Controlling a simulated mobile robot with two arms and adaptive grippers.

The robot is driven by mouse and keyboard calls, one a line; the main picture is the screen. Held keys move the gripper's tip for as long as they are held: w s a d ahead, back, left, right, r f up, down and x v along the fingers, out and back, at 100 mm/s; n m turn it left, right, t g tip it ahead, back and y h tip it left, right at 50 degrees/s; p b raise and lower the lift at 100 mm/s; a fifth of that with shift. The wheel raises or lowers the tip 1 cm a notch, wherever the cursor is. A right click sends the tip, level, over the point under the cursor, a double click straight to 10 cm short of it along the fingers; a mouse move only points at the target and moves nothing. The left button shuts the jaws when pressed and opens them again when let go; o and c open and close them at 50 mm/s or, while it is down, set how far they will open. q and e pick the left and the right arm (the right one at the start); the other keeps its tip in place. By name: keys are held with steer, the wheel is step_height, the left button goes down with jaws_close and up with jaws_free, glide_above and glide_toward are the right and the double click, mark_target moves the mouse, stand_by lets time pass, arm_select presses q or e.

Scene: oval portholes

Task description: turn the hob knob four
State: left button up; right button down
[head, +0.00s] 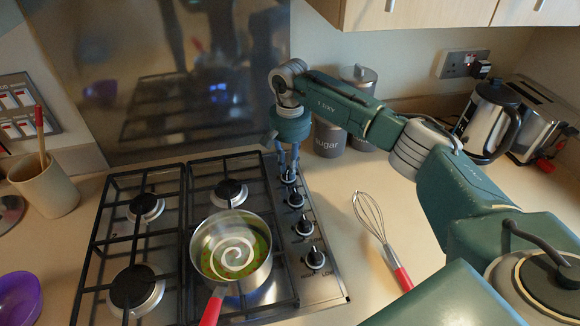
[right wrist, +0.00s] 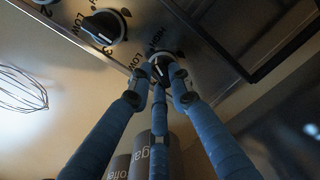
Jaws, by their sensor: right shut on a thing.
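The hob (head: 265,175) has a row of black knobs along its right side. My right gripper (head: 287,163) reaches down to the farthest knob (head: 288,176), at the back of the row. In the right wrist view, its blue fingers (right wrist: 160,82) are shut around that black knob (right wrist: 164,62), which has a pale pointer line. LOW and HIGH are printed beside it; its own number is hidden. The neighbouring knob (right wrist: 103,26) is marked 3 and stands clear of the fingers. My left gripper is not in view.
A pot of soup (head: 232,250) with a red handle stands on a front burner. A whisk (head: 372,217) lies right of the hob. Canisters (head: 328,137) stand behind my right gripper. A kettle (head: 487,120) and toaster (head: 535,115) stand at the back right.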

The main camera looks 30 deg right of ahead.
steer(key=m+b, duration=0.1)
steer(key=m, duration=0.2)
steer(key=shift+f+b, duration=0.1)
steer(key=shift+b, duration=0.2)
steer(key=m+b, duration=0.1)
steer(key=m, duration=0.2)
steer(key=shift+a+m, duration=0.1)
steer(key=shift+m, duration=0.2)
steer(key=m+b, duration=0.1)
steer(key=m, duration=0.2)
steer(key=shift+a+m, duration=0.1)
steer(key=shift+m, duration=0.3)
steer(key=m+b, duration=0.1)
steer(key=m, duration=0.3)
steer(key=shift+a, duration=0.1)
steer(key=m, duration=0.4)
steer(key=shift+a, duration=0.1)
steer(key=m, duration=0.4)
steer(key=shift+w+r+m, duration=0.1)
steer(key=shift+r+m, duration=0.1)
steer(key=shift+m, duration=0.1)
steer(key=m, duration=0.4)
steer(key=shift+w, duration=0.1)
steer(key=shift+w+m, duration=0.1)
steer(key=shift+m, duration=1.9)
